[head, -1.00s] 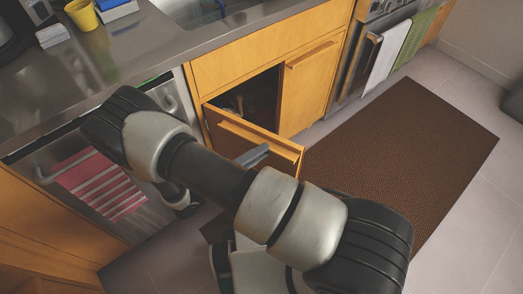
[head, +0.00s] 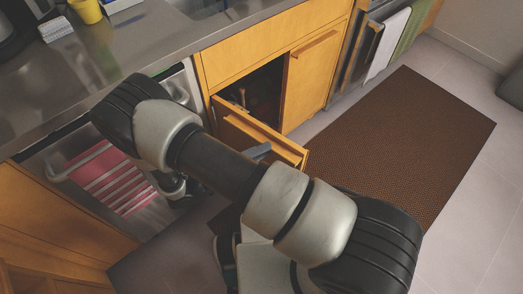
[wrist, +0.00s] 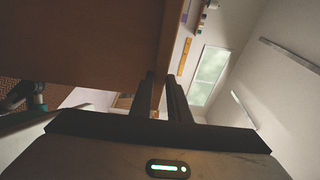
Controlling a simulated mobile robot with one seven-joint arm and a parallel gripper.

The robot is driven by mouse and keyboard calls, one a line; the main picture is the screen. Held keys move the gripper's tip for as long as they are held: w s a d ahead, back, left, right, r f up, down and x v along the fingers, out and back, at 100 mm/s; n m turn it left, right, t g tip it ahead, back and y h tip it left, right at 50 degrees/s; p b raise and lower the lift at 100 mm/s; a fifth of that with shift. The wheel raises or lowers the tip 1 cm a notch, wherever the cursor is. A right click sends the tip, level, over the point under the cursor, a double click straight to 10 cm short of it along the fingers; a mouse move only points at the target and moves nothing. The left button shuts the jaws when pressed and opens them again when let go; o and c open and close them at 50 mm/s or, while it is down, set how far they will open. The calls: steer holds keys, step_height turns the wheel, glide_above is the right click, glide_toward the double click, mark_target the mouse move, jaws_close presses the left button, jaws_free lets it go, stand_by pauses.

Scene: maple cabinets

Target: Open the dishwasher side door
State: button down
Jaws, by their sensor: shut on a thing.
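The wooden cabinet door (head: 235,122) beside the dishwasher (head: 75,165) stands part open, swung out from the cabinet under the sink. A dark gap with the cabinet interior (head: 262,95) shows behind it. My gripper (head: 262,151) is at the door's front face near its free edge, mostly hidden behind my arm. In the wrist view my gripper's two fingers (wrist: 162,85) are close together, shut on the door. The door panel (wrist: 85,40) fills the upper left there. The exact grip point on the door is hard to make out.
A closed cabinet door (head: 308,80) is to the right, then an oven with towels (head: 388,45). A brown mat (head: 400,150) lies on the floor with clear space. A striped red towel (head: 112,180) hangs on the dishwasher. The steel counter (head: 130,60) runs above.

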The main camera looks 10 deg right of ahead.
steer(key=c, duration=1.7)
jaws_free()
steer(key=v, duration=1.7)
steer(key=shift+a+p, duration=0.25)
steer(key=shift+p, duration=0.05)
